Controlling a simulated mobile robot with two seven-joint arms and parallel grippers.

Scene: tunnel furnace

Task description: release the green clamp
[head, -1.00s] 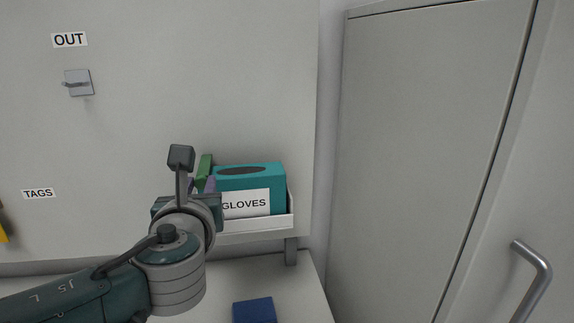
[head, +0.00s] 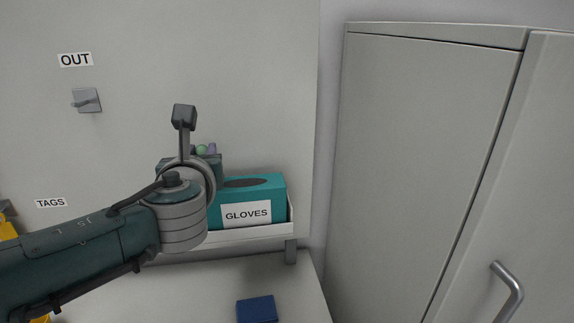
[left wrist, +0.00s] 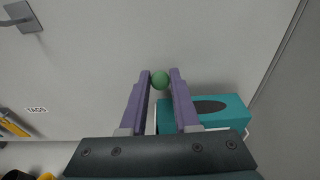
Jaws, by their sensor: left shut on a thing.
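The green clamp (left wrist: 160,80) shows in the left wrist view as a round green shape between the purple fingertips. My left gripper (left wrist: 160,74) is shut on it, with a finger touching each side. In the head view a small part of the green clamp (head: 202,149) and a purple fingertip show above my left wrist; the rest is hidden behind my arm. My left gripper (head: 207,149) is just above and left of the teal gloves box (head: 262,190), in front of the wall. My right gripper is not in view.
The gloves box stands on a white wall shelf (head: 270,232). A wall hook (head: 86,99) is under the OUT label (head: 75,60), with clear wall around it. A TAGS label (head: 51,202) is lower left, near a yellow thing (head: 8,230). A blue block (head: 257,309) lies below; a grey cabinet (head: 425,150) stands right.

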